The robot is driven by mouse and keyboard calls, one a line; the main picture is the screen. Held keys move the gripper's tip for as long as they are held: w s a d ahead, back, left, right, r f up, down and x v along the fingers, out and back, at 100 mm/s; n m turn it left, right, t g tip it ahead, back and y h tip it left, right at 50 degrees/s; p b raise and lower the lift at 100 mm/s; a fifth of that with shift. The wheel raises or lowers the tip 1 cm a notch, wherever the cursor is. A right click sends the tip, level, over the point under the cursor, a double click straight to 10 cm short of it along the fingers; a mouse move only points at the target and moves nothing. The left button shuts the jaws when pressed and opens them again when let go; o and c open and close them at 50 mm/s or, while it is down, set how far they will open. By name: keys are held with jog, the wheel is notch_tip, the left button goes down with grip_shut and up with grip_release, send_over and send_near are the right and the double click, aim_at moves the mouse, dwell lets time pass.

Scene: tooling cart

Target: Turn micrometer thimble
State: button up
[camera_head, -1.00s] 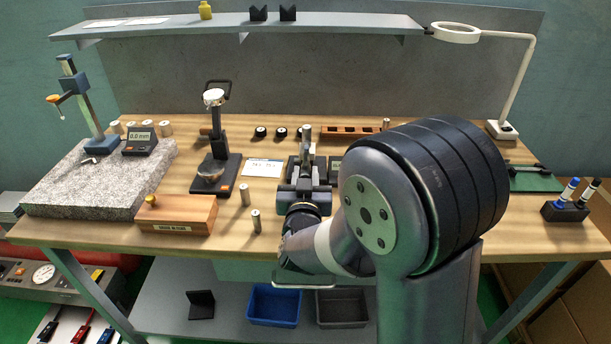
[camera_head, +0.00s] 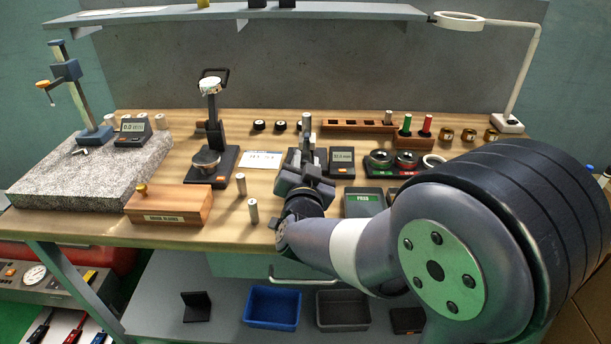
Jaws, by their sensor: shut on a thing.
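The micrometer in its dark stand (camera_head: 306,126) is upright near the middle of the bench, with a silver upper part showing. My gripper (camera_head: 304,176) is at its near, lower side and is shut on the micrometer's thimble, which the jaws and wrist mostly hide. The fingertips are small and partly hidden here. A small dark readout box (camera_head: 341,160) stands just right of the micrometer; its digits are too small to read surely.
Two steel cylinders (camera_head: 253,210) stand left of my wrist. A wooden box (camera_head: 168,206) and granite plate (camera_head: 60,175) are further left. A dial stand (camera_head: 212,140) is behind. A green-screened PASS box (camera_head: 363,201) and ring gauges (camera_head: 404,160) lie right, close to my arm.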

jog(key=m+b, duration=0.6)
jog(key=shift+f+m, duration=0.3)
jog(key=m+b, duration=0.4)
jog(key=m, duration=0.1)
jog(key=shift+d+r+b, duration=0.1)
jog(key=shift+r+b, duration=0.05)
jog(key=shift+b, duration=0.15)
jog(key=shift+c, duration=0.2)
jog(key=shift+m, duration=0.4)
jog(key=o, duration=1)
jog(key=s+p, duration=0.1)
jog(key=s, duration=0.9)
jog(key=shift+s+a+p, duration=0.2)
jog(key=shift+s+p, duration=0.15)
jog(key=shift+s, duration=0.05)
